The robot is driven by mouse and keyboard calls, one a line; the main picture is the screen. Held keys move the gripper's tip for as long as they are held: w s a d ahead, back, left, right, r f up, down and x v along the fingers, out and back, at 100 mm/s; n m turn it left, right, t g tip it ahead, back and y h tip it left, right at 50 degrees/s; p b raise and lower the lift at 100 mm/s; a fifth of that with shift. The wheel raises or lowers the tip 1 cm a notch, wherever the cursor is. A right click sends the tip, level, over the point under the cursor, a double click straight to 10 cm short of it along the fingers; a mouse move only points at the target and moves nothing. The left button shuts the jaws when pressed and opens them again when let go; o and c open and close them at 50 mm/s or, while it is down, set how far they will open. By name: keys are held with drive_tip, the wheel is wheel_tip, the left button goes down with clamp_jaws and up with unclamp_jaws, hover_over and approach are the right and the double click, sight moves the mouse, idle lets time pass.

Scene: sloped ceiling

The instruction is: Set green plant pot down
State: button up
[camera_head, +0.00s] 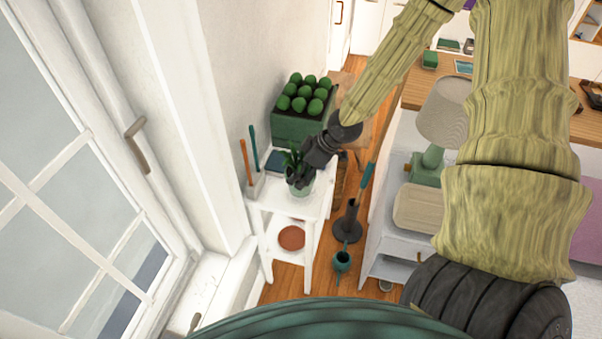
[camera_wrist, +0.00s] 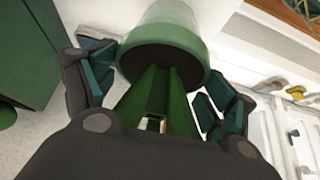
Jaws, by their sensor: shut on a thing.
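The green plant pot (camera_head: 303,187) is pale green with dark green leaves and shows at the white side table. It also shows at the top of the wrist view (camera_wrist: 165,25), with dark soil and broad leaves reaching toward the camera. My gripper (camera_head: 304,176) comes in from the upper right. In the wrist view my gripper (camera_wrist: 160,85) has its two dark fingers on either side of the leaves, near the pot's rim. It is shut on the plant pot. The pot looks about upright over the white side table (camera_head: 317,205). I cannot tell whether its base touches the top.
A green crate (camera_head: 293,128) with round green plants stands behind the pot. A dark blue book lies near it. A holder with upright tools (camera_head: 254,185) is at the left. A dark stand (camera_head: 348,224) and a teal watering can (camera_head: 342,262) are right of the table.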

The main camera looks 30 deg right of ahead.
drive_tip(key=shift+f, duration=1.1)
drive_tip(key=shift+f, duration=0.15)
drive_tip(key=o, duration=1.9)
drive_tip(key=shift+r, duration=0.2)
drive_tip(key=shift+v, duration=5.9)
